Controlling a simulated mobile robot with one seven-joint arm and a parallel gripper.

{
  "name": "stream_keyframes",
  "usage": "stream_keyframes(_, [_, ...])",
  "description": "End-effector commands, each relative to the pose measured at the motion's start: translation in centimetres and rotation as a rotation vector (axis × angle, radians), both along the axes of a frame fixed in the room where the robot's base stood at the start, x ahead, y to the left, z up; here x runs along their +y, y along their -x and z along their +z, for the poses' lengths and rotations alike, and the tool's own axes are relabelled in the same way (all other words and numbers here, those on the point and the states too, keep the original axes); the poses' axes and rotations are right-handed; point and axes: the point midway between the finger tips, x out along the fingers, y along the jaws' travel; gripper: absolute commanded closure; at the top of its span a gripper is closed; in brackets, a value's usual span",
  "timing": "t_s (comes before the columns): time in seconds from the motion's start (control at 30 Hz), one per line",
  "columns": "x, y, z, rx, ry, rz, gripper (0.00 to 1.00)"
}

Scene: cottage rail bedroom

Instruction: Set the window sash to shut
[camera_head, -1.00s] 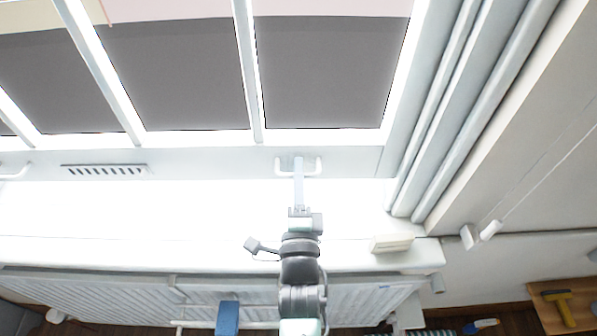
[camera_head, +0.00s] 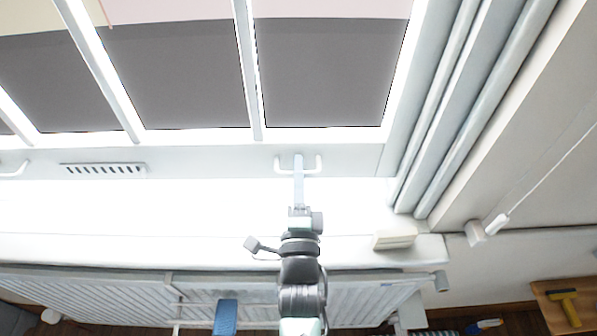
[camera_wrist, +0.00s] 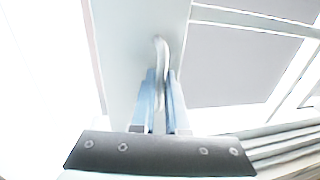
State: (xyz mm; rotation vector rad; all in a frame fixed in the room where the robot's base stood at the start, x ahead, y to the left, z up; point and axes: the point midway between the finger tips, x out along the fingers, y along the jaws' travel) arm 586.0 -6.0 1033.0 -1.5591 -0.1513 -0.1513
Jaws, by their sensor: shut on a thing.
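The window sash (camera_head: 215,160) is a white frame with grey panes and white bars. A white lift handle (camera_head: 318,163) is on its bottom rail, and a second handle (camera_head: 14,172) shows at the far left. My gripper (camera_head: 299,165) reaches up to the right-hand handle. In the wrist view my gripper's blue fingers (camera_wrist: 160,92) are closed around the handle's bar (camera_wrist: 159,50). Below the rail is a bright white band, too overexposed to tell whether there is a gap at the sill.
A vent grille (camera_head: 103,170) is on the bottom rail. A small pale block (camera_head: 394,240) lies on the white sill's right end. A ribbed radiator (camera_head: 100,292) is under the sill. A pull cord (camera_head: 497,224) hangs at right. A yellow-handled tool (camera_head: 563,296) lies on a wooden surface.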

Motion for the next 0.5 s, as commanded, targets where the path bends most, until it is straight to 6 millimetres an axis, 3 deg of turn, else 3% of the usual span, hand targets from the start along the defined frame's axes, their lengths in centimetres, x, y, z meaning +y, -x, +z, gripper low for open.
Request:
stream_keyframes(0.03, [0.0, 0.3, -3.8, 0.047, 0.000, 0.000, 1.00])
stream_keyframes(0.1, [0.0, 0.4, -5.2, 0.049, 0.000, 0.000, 1.00])
stream_keyframes(0.3, [0.0, 0.4, -8.3, 0.047, 0.001, 0.000, 1.00])
stream_keyframes(0.5, [0.0, 0.3, -9.0, 0.047, 0.001, 0.000, 1.00])
